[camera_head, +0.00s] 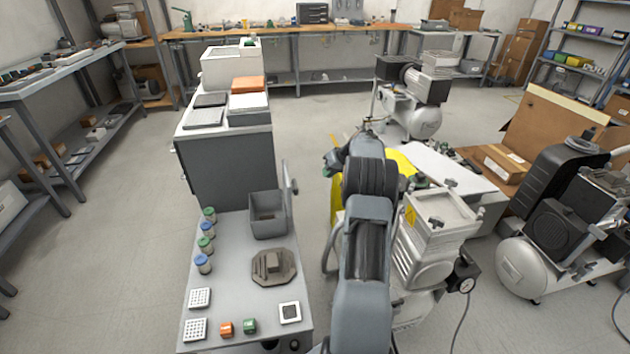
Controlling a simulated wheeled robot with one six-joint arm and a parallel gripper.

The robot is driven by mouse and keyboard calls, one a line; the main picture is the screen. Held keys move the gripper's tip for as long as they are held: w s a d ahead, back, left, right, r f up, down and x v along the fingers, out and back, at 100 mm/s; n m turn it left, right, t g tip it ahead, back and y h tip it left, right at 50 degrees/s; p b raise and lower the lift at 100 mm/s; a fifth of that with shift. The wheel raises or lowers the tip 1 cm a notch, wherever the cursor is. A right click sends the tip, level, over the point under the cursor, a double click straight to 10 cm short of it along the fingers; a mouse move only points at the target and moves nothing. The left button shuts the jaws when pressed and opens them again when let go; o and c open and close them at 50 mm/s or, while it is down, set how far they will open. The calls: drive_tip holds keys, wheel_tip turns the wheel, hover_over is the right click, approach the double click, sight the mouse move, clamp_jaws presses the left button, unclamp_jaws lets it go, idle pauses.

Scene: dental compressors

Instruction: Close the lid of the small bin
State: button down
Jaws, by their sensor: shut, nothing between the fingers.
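The small bin (268,222) is a grey open-topped box on the grey bench top, left of my arm. Its lid (290,178) stands upright along the bin's right side, so the bin is open, and its inside looks empty. My arm reaches up the middle of the view, to the right of the bin and apart from it. My gripper cannot be made out; the arm's own links hide it.
On the bench top (228,270) are several small jars (205,243), a dark octagonal fixture (273,267), white grid blocks (200,298), an orange block (226,328) and a green block (250,326). A compressor (435,225) stands close right of my arm. Floor to the left is clear.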

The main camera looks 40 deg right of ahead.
drive_tip(key=w+a+f+b, duration=0.1)
drive_tip(key=w+a+f, duration=0.5)
drive_tip(key=f, duration=0.1)
drive_tip(key=shift+w+b, duration=0.35)
drive_tip(key=shift+b, duration=0.05)
drive_tip(key=shift+a+r, duration=0.1)
